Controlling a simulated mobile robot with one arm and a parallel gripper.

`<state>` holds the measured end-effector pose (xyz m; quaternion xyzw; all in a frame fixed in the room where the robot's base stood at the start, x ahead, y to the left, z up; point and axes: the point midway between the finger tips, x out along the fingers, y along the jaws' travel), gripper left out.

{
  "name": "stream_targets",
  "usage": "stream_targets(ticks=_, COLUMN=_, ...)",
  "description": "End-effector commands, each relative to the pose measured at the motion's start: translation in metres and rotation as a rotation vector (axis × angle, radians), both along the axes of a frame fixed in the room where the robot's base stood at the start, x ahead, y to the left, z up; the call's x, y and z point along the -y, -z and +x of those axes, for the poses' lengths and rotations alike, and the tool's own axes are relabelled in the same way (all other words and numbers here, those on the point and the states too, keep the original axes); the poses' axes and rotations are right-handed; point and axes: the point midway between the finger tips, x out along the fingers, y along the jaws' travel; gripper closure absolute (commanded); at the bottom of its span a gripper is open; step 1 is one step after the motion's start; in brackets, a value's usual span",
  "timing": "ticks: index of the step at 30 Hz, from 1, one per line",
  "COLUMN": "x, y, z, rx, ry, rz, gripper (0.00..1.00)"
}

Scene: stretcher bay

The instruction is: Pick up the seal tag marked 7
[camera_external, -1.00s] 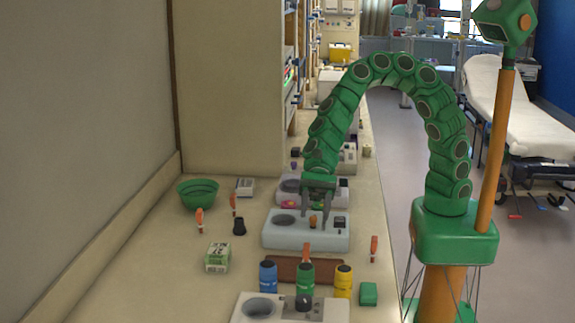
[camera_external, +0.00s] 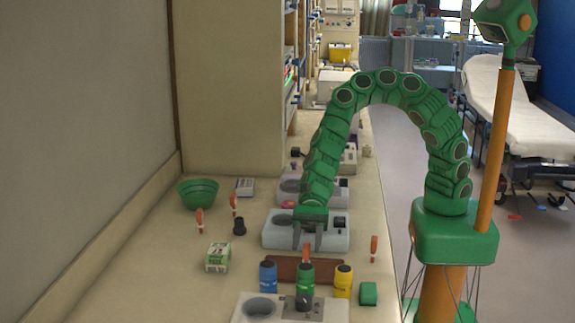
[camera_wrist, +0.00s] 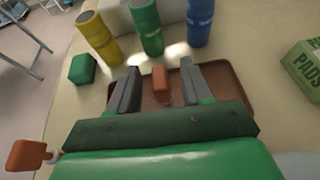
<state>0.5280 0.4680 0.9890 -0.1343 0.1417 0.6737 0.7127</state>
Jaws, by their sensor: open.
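Several orange seal tags stand about the counter; I cannot read a number on any of them. One orange tag (camera_external: 306,250) stands at the brown tray (camera_external: 330,270), just in front of my gripper (camera_external: 308,246). In the wrist view this tag (camera_wrist: 160,86) shows between the two spread fingers of my gripper (camera_wrist: 161,92), apart from both, over the brown tray (camera_wrist: 222,84). My gripper is open and empty. Other tags stand at the right edge (camera_external: 374,246) and at the left (camera_external: 199,219) and (camera_external: 233,204). The right-edge tag also shows in the wrist view (camera_wrist: 26,155).
Blue (camera_external: 268,276), green (camera_external: 306,279) and yellow (camera_external: 343,281) bottles stand close in front of the tray. A green block (camera_external: 368,293) lies right of them. A pads box (camera_external: 217,257) is at the left.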

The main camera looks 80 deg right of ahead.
Motion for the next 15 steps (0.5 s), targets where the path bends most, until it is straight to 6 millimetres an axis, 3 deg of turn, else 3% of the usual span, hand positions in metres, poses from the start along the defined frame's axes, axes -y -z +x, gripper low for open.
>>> stream_targets(ticks=6, x=-0.019, y=0.011, z=-0.001, rx=-0.001, ry=-0.005, rz=-0.001, gripper=0.51)
stream_targets(ticks=15, x=-0.028, y=0.014, z=0.000, rx=-0.002, ry=-0.001, rz=0.000, gripper=0.51)
